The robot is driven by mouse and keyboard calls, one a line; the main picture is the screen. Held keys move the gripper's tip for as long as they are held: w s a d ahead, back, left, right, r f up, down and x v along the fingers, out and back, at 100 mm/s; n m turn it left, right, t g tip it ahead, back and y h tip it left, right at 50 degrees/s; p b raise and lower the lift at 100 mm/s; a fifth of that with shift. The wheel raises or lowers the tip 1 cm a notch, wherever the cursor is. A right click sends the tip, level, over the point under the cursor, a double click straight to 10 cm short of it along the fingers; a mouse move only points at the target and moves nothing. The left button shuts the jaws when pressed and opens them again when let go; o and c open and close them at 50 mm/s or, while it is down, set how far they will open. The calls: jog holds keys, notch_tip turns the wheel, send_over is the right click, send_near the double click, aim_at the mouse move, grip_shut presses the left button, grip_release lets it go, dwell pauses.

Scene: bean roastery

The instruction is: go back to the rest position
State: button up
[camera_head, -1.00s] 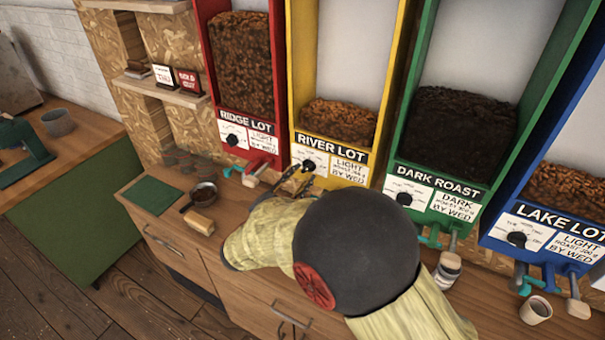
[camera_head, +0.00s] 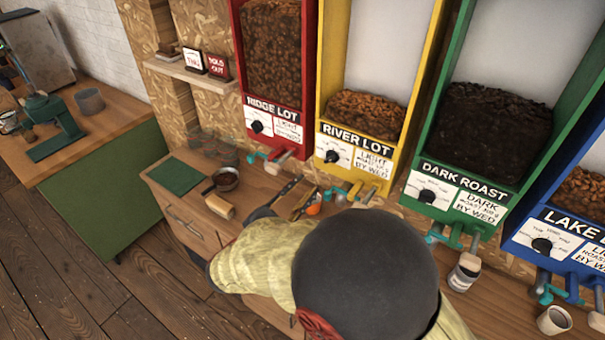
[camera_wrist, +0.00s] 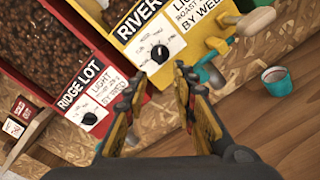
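My gripper (camera_wrist: 158,82) shows in the wrist view with its two yellow-and-black fingers apart and nothing between them. It points toward the red Ridge Lot bin (camera_wrist: 85,95) and the yellow River Lot bin (camera_wrist: 150,30), clear of both. In the head view my rounded dark arm joint and pale yellow sleeve cover the front middle. The fingers there are partly hidden, above the counter (camera_head: 190,215) in front of the Ridge Lot (camera_head: 270,108) and River Lot (camera_head: 352,150) bins.
A dark-filled pan (camera_head: 225,179), a tan block (camera_head: 219,206) and a green mat (camera_head: 177,176) lie on the counter's left. A jar (camera_head: 464,272) and a cup (camera_head: 553,320) stand at right. The Dark Roast bin (camera_head: 455,190) and its spout handles jut out. Open floor lies at lower left.

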jog(key=s+d+f+m+g, duration=0.5)
jog(key=s+d+f+g, duration=0.4)
jog(key=s+f, duration=0.15)
jog(key=s+d+r+m+g+y+b, duration=0.1)
jog(key=s+d+m+g+y+b, duration=0.2)
jog(key=s+m+y, duration=0.6)
jog(key=s+d+r+m+t, duration=0.1)
jog(key=s+d+r+m, duration=0.1)
jog(key=r, duration=0.3)
jog(key=s+d+r+m+t+b, duration=0.1)
jog(key=s+d+r+m, duration=0.2)
jog(key=d+r+m, duration=0.2)
jog(key=shift+s+d+r+t+y, duration=0.2)
jog(key=shift+s+d+t+y, duration=0.1)
jog(key=shift+y, duration=0.1)
